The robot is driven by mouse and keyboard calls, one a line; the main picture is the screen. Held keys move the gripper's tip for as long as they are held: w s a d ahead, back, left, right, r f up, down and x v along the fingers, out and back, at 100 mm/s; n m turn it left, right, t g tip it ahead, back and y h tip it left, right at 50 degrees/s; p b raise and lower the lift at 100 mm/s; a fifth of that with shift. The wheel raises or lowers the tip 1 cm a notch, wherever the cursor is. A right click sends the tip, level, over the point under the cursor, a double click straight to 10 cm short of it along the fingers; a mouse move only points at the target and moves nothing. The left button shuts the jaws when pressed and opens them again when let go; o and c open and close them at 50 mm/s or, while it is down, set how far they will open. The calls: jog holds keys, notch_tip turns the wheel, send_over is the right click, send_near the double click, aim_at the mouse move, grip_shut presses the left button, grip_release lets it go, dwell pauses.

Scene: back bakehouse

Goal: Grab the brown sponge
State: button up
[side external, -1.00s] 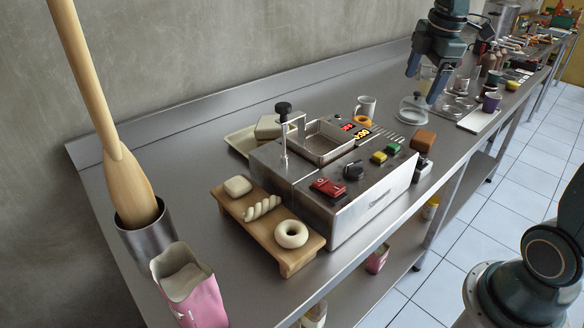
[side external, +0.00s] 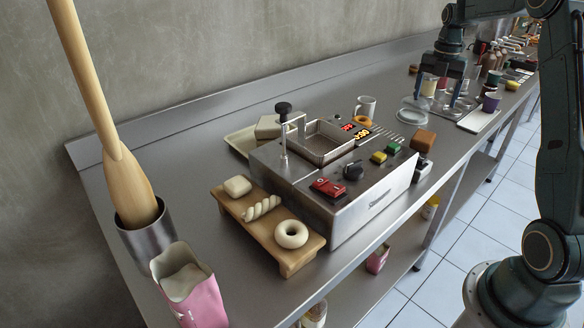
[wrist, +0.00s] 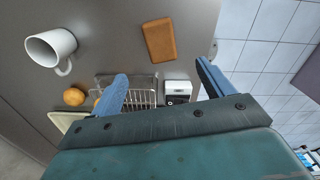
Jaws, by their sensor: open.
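The brown sponge (side external: 423,141) is a small brown block beside the right end of the steel fryer, near the front edge of the bench. In the wrist view the brown sponge (wrist: 160,40) lies beyond my fingers, roughly centred across the gap, with nothing touching it. My gripper (side external: 437,98) is open and empty, farther along the bench than the sponge, by the glasses. Its two blue fingers also show in the wrist view (wrist: 162,82).
The steel fryer (side external: 372,200) is a tall obstacle. Glasses and a purple cup (side external: 490,102) stand farther along.

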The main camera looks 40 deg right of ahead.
jog(key=shift+f, duration=0.1)
send_over(424, 136)
jog(key=shift+d+f, duration=0.15)
jog(key=shift+f, duration=4.05)
jog(key=shift+f, duration=2.6)
jog(key=c, duration=1)
